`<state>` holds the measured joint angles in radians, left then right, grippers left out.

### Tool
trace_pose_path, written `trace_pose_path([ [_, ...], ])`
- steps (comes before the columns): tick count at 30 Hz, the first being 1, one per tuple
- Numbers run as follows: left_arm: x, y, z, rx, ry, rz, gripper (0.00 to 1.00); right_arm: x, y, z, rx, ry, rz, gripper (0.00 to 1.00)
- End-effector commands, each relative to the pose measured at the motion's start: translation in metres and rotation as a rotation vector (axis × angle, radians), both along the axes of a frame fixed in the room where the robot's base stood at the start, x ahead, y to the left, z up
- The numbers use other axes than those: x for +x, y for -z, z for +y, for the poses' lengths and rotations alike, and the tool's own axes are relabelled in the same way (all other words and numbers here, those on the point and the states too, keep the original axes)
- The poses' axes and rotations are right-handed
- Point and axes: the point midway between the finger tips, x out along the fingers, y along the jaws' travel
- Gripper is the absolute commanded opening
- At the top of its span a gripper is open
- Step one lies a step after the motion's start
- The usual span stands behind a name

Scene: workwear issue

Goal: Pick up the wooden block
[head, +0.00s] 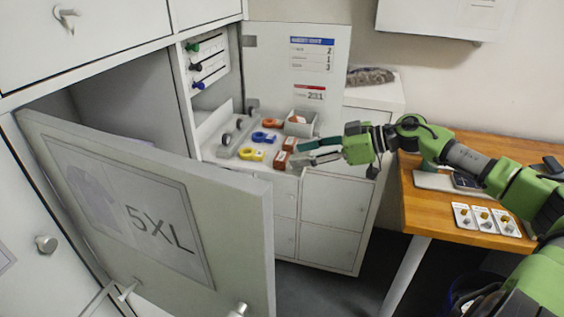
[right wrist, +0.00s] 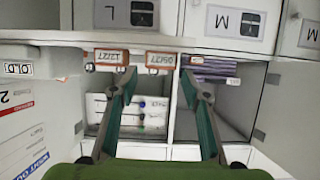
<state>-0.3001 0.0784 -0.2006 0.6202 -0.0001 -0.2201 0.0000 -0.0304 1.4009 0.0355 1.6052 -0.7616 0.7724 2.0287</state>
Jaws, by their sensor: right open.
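I cannot pick out a wooden block for certain. Two small red-brown blocks stand at the right end of the white counter in the head view, a nearer one (head: 281,160) and a farther one (head: 290,144). My right gripper (head: 301,152) is open beside them, its fingers pointing left. In the right wrist view the open fingers (right wrist: 158,76) reach toward two red-brown items with date labels, one reading 12/27 (right wrist: 111,57) and one 05/27 (right wrist: 161,59). Nothing is visibly held. My left gripper is out of view.
Blue (head: 263,137) and yellow (head: 251,155) rings and a white bin (head: 299,123) share the counter. An open door marked 5XL (head: 160,225) blocks the front left. A wooden table (head: 440,207) with small cards stands at right.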

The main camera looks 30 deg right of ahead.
Motion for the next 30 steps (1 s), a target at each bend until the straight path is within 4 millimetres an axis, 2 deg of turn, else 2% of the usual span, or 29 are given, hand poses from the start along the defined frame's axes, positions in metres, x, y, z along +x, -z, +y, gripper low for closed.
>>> trace_pose_path([
  [11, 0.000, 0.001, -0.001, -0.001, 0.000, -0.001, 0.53, 0.008, 0.002, 0.007, -0.002, -0.002, -0.002, 0.43],
  [16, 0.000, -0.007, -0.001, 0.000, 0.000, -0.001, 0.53, 0.014, 0.002, 0.013, 0.002, -0.002, -0.003, 0.43],
  [22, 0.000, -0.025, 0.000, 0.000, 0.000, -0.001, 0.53, 0.031, 0.007, 0.029, 0.003, -0.004, -0.005, 0.43],
  [30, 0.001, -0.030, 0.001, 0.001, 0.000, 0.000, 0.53, 0.044, 0.020, 0.039, -0.001, -0.002, -0.001, 0.43],
])
